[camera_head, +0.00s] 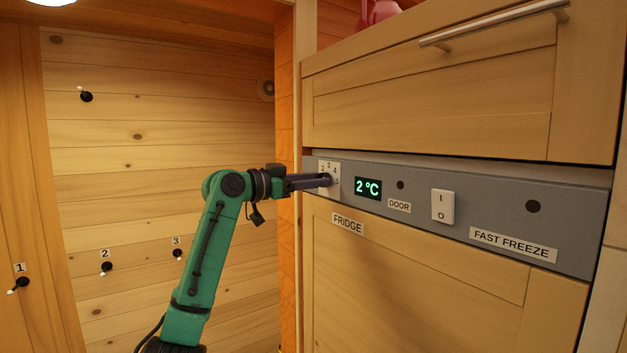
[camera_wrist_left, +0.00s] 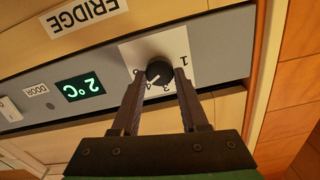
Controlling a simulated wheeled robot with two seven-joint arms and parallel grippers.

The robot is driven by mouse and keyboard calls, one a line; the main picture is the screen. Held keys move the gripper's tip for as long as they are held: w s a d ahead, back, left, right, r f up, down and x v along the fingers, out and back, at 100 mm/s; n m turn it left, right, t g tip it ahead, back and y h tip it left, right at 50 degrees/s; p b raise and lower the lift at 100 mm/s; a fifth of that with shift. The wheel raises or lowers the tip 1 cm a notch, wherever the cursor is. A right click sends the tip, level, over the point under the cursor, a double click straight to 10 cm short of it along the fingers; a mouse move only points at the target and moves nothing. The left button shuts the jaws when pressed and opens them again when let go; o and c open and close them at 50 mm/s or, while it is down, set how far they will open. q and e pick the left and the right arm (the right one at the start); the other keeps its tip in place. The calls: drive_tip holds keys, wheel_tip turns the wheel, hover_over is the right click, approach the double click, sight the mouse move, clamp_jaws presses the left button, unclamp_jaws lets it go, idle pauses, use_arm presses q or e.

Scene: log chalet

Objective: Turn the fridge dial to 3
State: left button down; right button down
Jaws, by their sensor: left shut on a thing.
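The fridge dial is a round black knob on a white number plate (camera_head: 322,168), on the grey control panel left of the display. In the left wrist view the dial (camera_wrist_left: 159,73) sits between my finger ends, with a pale pointer mark towards the lower left, near the small 3 and 4; the exact number is hard to tell. My left gripper (camera_head: 325,181) is shut on the dial and hides most of it in the head view. The green display (camera_head: 368,188) reads 2 °C. My right gripper is out of view.
The grey panel (camera_head: 480,209) also carries a door indicator (camera_head: 400,185), a white rocker switch (camera_head: 442,206) and a dark round spot by the fast freeze label (camera_head: 513,245). A drawer handle (camera_head: 490,25) juts out above. Numbered black wall switches (camera_head: 106,267) are at left.

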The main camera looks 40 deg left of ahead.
use_arm(q)
drive_tip(key=n, duration=1.2)
drive_tip(key=shift+a+p, duration=0.15)
drive_tip(key=shift+p, duration=0.25)
drive_tip(key=c, duration=0.6)
unclamp_jaws()
drive_tip(key=shift+o, duration=0.9)
drive_tip(key=shift+w, duration=0.15)
